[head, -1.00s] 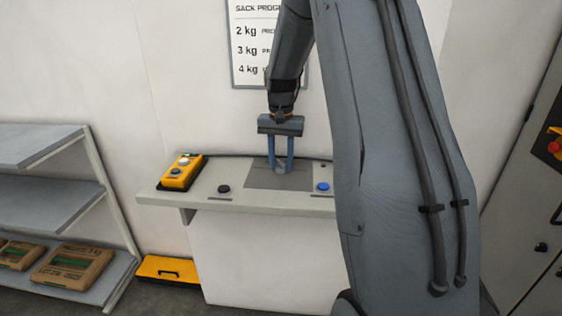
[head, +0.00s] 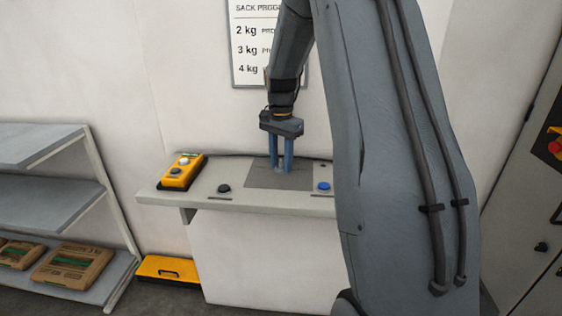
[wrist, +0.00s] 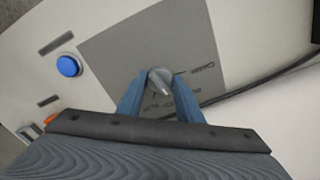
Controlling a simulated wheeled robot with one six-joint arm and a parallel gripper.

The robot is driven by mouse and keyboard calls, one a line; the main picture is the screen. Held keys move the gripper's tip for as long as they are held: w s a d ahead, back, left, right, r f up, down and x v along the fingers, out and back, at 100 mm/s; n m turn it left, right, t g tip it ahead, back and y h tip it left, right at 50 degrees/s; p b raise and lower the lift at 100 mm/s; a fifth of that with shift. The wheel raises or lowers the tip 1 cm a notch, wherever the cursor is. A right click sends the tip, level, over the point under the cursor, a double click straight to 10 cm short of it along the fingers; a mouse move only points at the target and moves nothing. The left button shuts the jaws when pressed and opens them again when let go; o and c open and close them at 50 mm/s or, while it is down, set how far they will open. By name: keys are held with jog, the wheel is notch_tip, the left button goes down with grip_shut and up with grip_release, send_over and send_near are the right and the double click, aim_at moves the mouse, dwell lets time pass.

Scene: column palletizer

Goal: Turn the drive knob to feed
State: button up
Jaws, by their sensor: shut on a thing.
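The drive knob (wrist: 160,79) is a small grey knob with a pointer bar, on a dark grey plate (head: 262,180) set in the console's top. My gripper (head: 282,166) points down at the plate. In the wrist view my gripper's blue fingers (wrist: 159,88) stand on either side of the knob and are shut on it. The plate carries printed lettering around the knob, partly hidden by the fingers. I cannot read which mark the pointer meets.
A black button (head: 223,189) and a blue button (head: 323,187) flank the plate on the console (head: 205,198). A yellow control box (head: 182,171) sits at the console's left end. A shelf (head: 60,205) with sacks stands at left, and a yellow case (head: 168,269) lies on the floor.

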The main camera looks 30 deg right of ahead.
aim_at(281, 162)
jog(key=shift+m, duration=1.1)
jog(key=shift+r, duration=0.1)
jog(key=o, duration=1)
jog(key=shift+o, duration=0.2)
notch_tip(281, 162, up, 8)
jog(key=shift+f+b, duration=0.15)
jog(key=shift+b, duration=1)
jog(key=shift+s, duration=0.1)
